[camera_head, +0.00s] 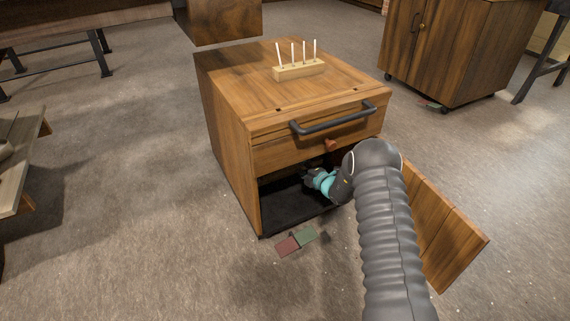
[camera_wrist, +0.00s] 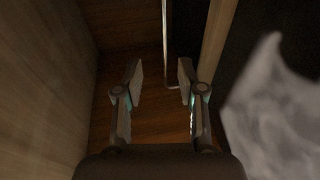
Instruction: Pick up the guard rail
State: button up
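A thin, pale metal bar (camera_wrist: 165,40) with a bent lower end shows in the wrist view; it may be the guard rail, but I cannot be sure. My gripper (camera_wrist: 160,82) is open, with a clear gap between its two fingers. The bar's lower end appears in that gap, near the right finger; I cannot tell whether it lies between the fingers or beyond them. In the head view my arm reaches into the open lower compartment of the wooden cabinet (camera_head: 228,130). The fingertips and the bar cannot be made out there.
The cabinet's open door (camera_head: 440,230) stands right of my arm. A drawer with a dark handle (camera_head: 335,119) is above the compartment. A rack with white sticks (camera_head: 300,70) stands on top. A wooden wall (camera_wrist: 40,90) is close at left.

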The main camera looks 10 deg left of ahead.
jog(key=shift+f+b+x, duration=0.2)
jog(key=shift+b+x, duration=0.25)
jog(key=shift+x, duration=2.4)
jog(key=shift+f+b+x, duration=0.2)
jog(key=shift+b+x, duration=0.2)
jog(key=shift+x, duration=2.4)
jog(key=shift+s, duration=0.1)
grip_shut()
